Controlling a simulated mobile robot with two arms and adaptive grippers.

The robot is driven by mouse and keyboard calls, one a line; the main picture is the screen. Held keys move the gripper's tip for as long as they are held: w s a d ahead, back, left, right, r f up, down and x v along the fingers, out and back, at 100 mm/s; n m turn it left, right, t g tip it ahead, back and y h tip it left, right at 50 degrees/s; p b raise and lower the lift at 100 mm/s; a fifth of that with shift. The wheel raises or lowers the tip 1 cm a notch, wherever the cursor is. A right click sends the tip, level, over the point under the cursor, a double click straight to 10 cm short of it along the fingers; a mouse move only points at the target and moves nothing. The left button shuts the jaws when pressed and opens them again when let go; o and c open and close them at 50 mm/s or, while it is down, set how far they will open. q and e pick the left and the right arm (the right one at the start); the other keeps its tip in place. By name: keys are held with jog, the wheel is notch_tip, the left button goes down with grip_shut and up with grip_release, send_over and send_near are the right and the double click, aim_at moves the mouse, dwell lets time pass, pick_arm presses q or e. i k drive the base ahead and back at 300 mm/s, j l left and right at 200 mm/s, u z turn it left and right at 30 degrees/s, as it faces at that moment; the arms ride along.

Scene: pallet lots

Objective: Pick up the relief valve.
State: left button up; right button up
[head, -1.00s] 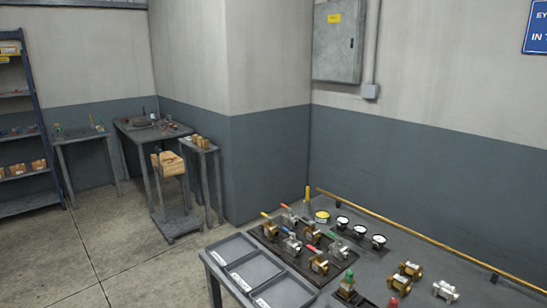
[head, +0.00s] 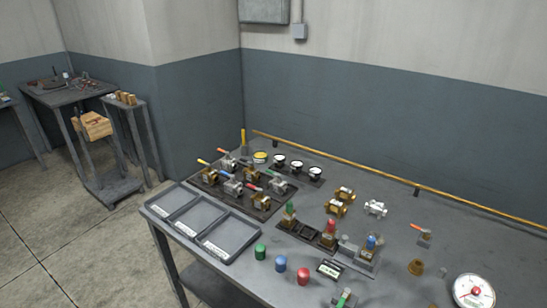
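No part of either gripper shows in the head view. I cannot tell for certain which item is the relief valve. Several lever-handled valves (head: 232,185) sit on a dark board at the left. Labels are too small to read.
A grey three-section tray (head: 203,222) lies at the bench's left front. Loose green (head: 260,252), blue (head: 281,263) and red (head: 303,276) caps stand in front. A brass rail (head: 360,165) runs along the back.

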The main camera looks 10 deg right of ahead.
aim_at(368, 251)
jog(key=z, duration=1.2)
